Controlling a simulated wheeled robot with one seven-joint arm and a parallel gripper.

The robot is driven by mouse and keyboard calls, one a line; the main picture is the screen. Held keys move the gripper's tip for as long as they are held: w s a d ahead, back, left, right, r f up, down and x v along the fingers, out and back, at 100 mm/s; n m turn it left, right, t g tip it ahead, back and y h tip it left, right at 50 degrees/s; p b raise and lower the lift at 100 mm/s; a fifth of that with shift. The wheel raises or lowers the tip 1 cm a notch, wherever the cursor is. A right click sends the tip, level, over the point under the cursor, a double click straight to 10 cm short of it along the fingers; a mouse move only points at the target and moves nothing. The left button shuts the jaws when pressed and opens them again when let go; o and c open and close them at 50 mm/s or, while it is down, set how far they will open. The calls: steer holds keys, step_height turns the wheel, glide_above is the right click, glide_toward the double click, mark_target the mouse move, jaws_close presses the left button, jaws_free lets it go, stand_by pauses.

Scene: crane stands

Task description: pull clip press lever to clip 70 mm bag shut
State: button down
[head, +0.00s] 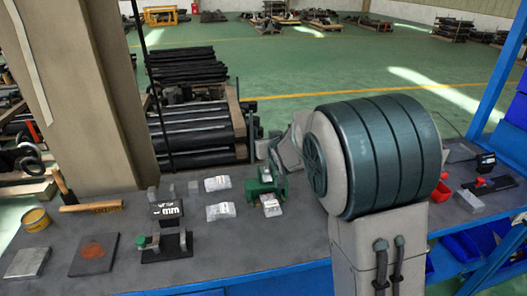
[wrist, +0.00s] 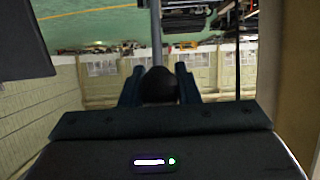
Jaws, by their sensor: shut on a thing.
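The clip press (head: 262,186) is a small green device on the bench, left of my arm. A pale bag with a label (head: 271,206) sits at its front; whether it is clipped is too small to tell. In the wrist view my gripper (wrist: 158,88) has its two dark fingers on either side of a dark round knob (wrist: 159,84), shut on it. A grey rod, the lever (wrist: 156,35), runs up from the knob in the picture. In the head view my arm hides the gripper and the knob.
Two more bags (head: 217,183) (head: 220,211) lie left of the press. The bench front (head: 230,265) is clear.

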steer(key=shift+w+a+r+b, duration=0.15)
steer(key=shift+w+b, duration=0.15)
steer(key=shift+w, duration=0.45)
steer(key=shift+w+a+r+b, duration=0.15)
steer(key=shift+w+b, duration=0.2)
steer(key=shift+w, duration=0.45)
steer(key=shift+w+a+r+b, duration=0.15)
steer(key=shift+w+b, duration=0.15)
steer(key=shift+w, duration=0.45)
steer(key=c, duration=1.1)
jaws_free()
steer(key=shift+f, duration=0.1)
steer(key=shift+c, duration=0.2)
steer(key=shift+w, duration=0.2)
steer(key=shift+s, duration=0.15)
